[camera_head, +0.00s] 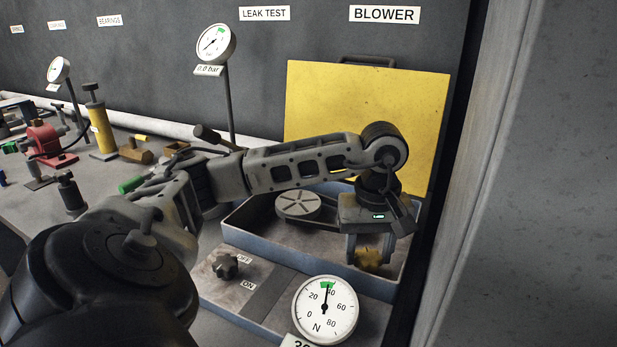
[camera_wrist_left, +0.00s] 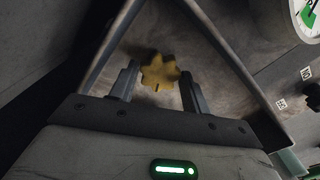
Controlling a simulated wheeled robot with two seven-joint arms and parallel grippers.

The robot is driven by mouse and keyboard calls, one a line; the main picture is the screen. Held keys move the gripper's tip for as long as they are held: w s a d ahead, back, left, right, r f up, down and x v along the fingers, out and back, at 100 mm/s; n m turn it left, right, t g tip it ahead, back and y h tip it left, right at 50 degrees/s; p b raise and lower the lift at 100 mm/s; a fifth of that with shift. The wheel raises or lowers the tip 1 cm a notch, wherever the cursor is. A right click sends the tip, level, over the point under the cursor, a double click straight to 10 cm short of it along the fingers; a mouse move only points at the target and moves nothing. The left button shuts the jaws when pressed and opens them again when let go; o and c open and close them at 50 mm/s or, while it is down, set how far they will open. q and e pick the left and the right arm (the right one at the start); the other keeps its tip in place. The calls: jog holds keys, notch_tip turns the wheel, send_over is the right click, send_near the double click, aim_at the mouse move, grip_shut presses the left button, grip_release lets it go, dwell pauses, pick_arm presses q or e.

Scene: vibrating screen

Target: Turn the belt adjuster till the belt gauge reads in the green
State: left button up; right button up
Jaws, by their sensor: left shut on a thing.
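The belt adjuster is a yellow star-shaped knob (camera_head: 369,258) at the front right of the open blower box; it also shows in the left wrist view (camera_wrist_left: 160,72). My left gripper (camera_head: 369,248) is above it with its fingers on either side, shut on the knob. In the left wrist view my fingers (camera_wrist_left: 160,84) flank its lobes. The belt gauge (camera_head: 324,309) is a white dial marked N at the front. Its needle points nearly straight up, near 40, at the green patch. The dial's edge shows in the left wrist view (camera_wrist_left: 307,18). My right gripper is not in view.
The blower box (camera_head: 245,243) holds a round pulley (camera_head: 298,205) beside my arm. A yellow cover (camera_head: 365,105) leans upright behind it. A dark OFF/ON knob (camera_head: 225,266) sits on the front panel. A grey post (camera_head: 480,170) stands close on the right.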

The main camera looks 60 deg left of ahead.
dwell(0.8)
pick_arm(q)
jog(key=o, duration=0.6)
jog(key=shift+c, duration=0.2)
jog(key=shift+r, duration=0.15)
jog(key=shift+r+p, duration=2)
jog(key=shift+r, duration=0.95)
jog(key=shift+o, duration=1.4)
